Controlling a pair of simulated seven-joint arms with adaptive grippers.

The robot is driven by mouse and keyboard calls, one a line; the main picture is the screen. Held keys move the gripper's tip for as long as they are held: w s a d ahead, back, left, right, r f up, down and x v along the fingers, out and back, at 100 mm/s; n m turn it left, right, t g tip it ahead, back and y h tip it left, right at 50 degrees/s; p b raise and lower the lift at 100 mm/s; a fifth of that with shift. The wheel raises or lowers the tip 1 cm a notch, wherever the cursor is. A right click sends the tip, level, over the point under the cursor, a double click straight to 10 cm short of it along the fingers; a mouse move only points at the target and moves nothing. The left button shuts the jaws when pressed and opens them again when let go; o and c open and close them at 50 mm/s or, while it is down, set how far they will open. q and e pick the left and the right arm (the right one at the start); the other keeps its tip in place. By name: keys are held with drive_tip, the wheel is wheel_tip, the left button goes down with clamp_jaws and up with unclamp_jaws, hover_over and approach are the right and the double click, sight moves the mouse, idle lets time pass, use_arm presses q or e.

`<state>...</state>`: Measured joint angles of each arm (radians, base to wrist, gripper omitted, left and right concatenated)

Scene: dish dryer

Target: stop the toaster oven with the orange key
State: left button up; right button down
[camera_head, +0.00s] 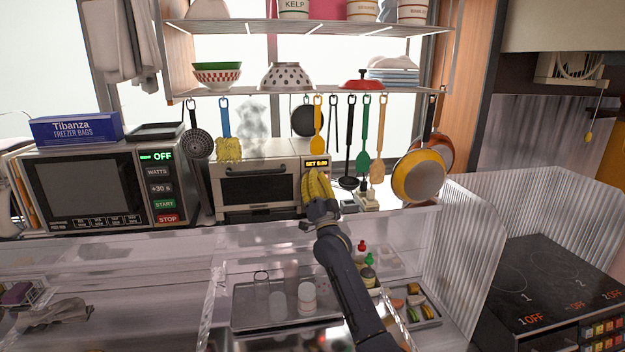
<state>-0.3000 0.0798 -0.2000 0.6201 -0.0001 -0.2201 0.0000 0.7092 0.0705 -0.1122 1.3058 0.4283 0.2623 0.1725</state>
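The toaster oven (260,187) stands on the counter at the middle back, with a dark glass door and a handle. Its small display (317,163) at the upper right shows lit yellow figures. A yellow banana-like bunch (317,185) covers the panel below the display, so I cannot make out the orange key. My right gripper (321,207) is just below and in front of this bunch, at the oven's right side. Its fingers are too small and overlapped to tell whether they are open or shut, or touching anything. My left gripper is not in view.
A microwave (95,188) with a green START and red STOP key stands left of the oven. Utensils, including an orange spatula (318,125), hang above it from the shelf (300,90). Clear ribbed panels (465,235) and a dark cooktop (545,285) are at right. Grey haze hangs above the oven.

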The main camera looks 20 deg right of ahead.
drive_tip(key=shift+s, duration=0.55)
drive_tip(key=shift+s, duration=0.15)
drive_tip(key=shift+s+a, duration=0.2)
drive_tip(key=shift+s, duration=2.2)
